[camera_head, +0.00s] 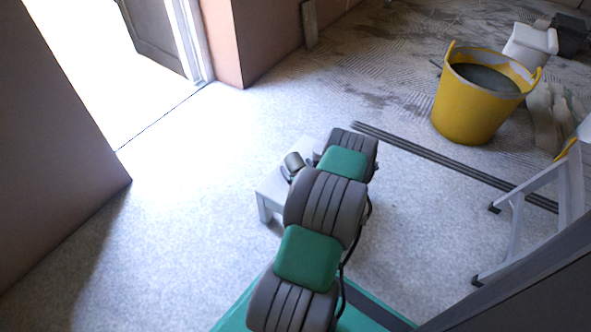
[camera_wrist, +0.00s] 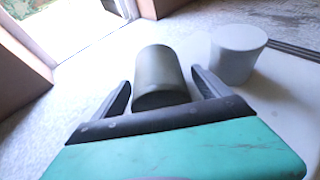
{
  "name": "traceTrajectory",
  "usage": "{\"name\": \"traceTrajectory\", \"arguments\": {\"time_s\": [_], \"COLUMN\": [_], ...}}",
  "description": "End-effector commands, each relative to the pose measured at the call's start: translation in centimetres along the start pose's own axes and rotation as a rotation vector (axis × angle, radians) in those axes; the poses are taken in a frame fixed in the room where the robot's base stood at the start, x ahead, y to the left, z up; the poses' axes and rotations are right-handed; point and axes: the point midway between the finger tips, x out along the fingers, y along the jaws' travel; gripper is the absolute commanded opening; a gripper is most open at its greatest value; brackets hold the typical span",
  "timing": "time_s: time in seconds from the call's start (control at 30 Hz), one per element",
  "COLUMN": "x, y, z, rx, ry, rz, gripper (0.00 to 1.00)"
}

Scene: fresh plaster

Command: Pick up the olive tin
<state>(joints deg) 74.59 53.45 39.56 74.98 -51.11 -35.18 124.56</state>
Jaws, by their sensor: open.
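The olive tin (camera_wrist: 160,72) is a plain dark olive-grey cylinder in the middle of the wrist view. My gripper (camera_wrist: 161,80) is open, with one dark finger to the left of the tin and one to the right. Gaps show between the fingers and the tin, and it is not gripped. In the head view a small olive-grey cylinder, seemingly the tin (camera_head: 294,160), shows on a low white table (camera_head: 267,188). My arm hides much of that table and most of my gripper there.
A pale grey cylinder (camera_wrist: 238,55) stands close to the right of the tin. Another dark object is cut off at the top of the wrist view. A yellow bucket (camera_head: 468,112), long dark strips (camera_head: 450,162) and a stepladder (camera_head: 515,225) are to the right. Floor at left is clear.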

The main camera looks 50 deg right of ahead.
Motion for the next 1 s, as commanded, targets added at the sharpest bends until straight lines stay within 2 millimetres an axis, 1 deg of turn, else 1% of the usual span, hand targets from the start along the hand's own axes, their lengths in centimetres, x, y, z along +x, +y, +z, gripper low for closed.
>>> {"name": "traceTrajectory", "arguments": {"time_s": [0.03, 0.07, 0.27, 1.0], "x": [0.54, 0.66, 0.67, 0.64], "y": [0.08, 0.06, 0.11, 0.11], "z": [-0.18, -0.10, 0.11, 0.09], "rx": [-0.001, 0.000, 0.000, -0.001], "ry": [0.000, 0.000, 0.000, 0.001], "rz": [0.001, 0.001, 0.001, 0.001], "gripper": [0.87, 0.87, 0.87, 0.26]}}
